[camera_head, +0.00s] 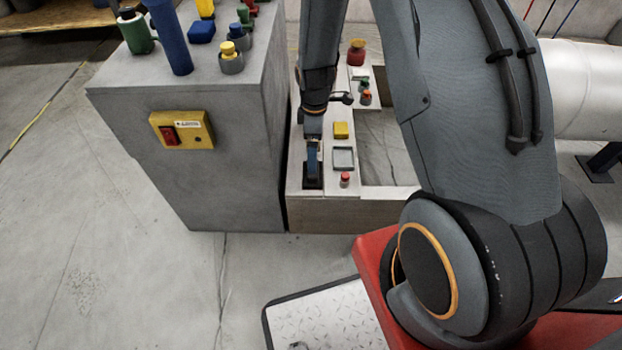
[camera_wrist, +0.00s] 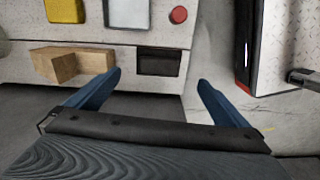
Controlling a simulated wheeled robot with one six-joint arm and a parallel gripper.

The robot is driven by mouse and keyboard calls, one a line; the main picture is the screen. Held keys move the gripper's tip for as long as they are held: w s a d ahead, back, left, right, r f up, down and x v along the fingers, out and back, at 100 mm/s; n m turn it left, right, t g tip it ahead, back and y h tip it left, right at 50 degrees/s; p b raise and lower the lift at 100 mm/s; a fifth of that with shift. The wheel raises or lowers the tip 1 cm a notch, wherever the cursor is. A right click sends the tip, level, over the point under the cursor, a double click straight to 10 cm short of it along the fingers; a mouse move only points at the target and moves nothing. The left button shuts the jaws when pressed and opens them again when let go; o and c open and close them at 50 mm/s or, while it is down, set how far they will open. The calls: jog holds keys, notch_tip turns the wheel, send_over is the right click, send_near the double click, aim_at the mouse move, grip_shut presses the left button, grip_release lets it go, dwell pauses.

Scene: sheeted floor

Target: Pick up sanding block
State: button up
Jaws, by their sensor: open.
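A dark rectangular piece (camera_wrist: 160,64) lies flat on the pale surface in the wrist view, between and just beyond my fingertips. It looks like the sanding block, though its dark face makes this hard to confirm. In the head view a black piece (camera_head: 313,184) shows right under my gripper (camera_head: 312,166), partly hidden by it. My gripper (camera_wrist: 160,78) is open and empty, with one blue finger to each side of the dark piece. Contact cannot be made out.
A light wooden block (camera_wrist: 65,64) lies left of the dark piece. A yellow block (camera_head: 341,130), a grey square tray (camera_head: 343,158) and a red-topped button (camera_head: 345,179) sit to the right. A tall grey cabinet (camera_head: 225,165) stands close on the left.

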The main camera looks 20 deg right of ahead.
jog(key=f, duration=0.4)
jog(key=shift+w+n+b, duration=0.35)
jog(key=shift+w+n, duration=0.05)
notch_tip(320, 180, down, 7)
jog(key=shift+s+a+r+b, duration=0.1)
jog(key=shift+s+r+b, duration=0.05)
jog(key=shift+b, duration=0.6)
jog(key=c, duration=1.2)
jog(key=shift+o, duration=0.2)
notch_tip(320, 180, up, 10)
jog(key=shift+r+p, duration=0.1)
jog(key=shift+p, duration=0.95)
